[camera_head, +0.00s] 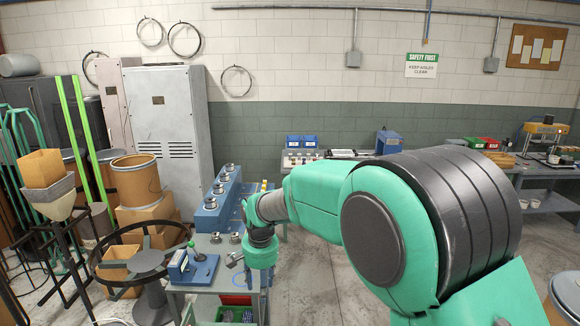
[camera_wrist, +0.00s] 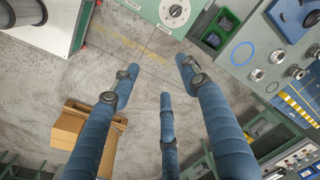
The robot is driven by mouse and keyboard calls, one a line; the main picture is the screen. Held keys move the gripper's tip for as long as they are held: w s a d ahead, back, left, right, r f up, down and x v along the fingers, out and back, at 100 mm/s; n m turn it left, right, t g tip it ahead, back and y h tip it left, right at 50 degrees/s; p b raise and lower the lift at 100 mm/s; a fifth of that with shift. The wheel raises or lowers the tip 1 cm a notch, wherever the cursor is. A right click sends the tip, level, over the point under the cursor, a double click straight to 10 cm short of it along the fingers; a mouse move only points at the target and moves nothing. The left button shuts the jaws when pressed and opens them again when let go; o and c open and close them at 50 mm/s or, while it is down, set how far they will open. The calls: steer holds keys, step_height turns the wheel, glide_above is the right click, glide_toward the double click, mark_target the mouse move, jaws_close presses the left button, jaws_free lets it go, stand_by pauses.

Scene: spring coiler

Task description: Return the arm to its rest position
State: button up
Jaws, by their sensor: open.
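My green arm (camera_head: 320,190) reaches from the lower right of the head view towards the small work table at the left centre. Its wrist is bent down beside that table's right side. My gripper (camera_wrist: 158,78) shows in the wrist view as blue fingers with dark joints. The fingers are spread apart and nothing is between them. Bare concrete floor lies beyond the fingertips. In the head view the gripper is small and partly hidden by the wrist, so its fingers are hard to make out.
The work table (camera_head: 199,275) holds a blue device (camera_head: 178,266) and knobs. A row of blue units (camera_head: 215,206) stands behind it. A cardboard box (camera_wrist: 72,128) and a green crate (camera_wrist: 219,30) show in the wrist view. Open floor (camera_head: 318,290) lies right of the table.

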steer(key=s+d+r+n+t, duration=0.2)
steer(key=s+d+r, duration=1.35)
steer(key=d, duration=0.35)
steer(key=s+d+t, duration=0.1)
steer(key=s+d, duration=0.2)
steer(key=s, duration=0.4)
steer(key=s+d+b, duration=0.1)
steer(key=s+d, duration=0.3)
steer(key=s, duration=0.3)
steer(key=s+d+n+t, duration=0.1)
steer(key=s+d, duration=0.2)
steer(key=s, duration=0.4)
steer(key=shift+d+r+t+b, duration=0.25)
steer(key=shift+d+t+b, duration=0.05)
steer(key=shift+d+b, duration=0.1)
steer(key=shift+a, duration=0.1)
steer(key=shift+c, duration=0.2)
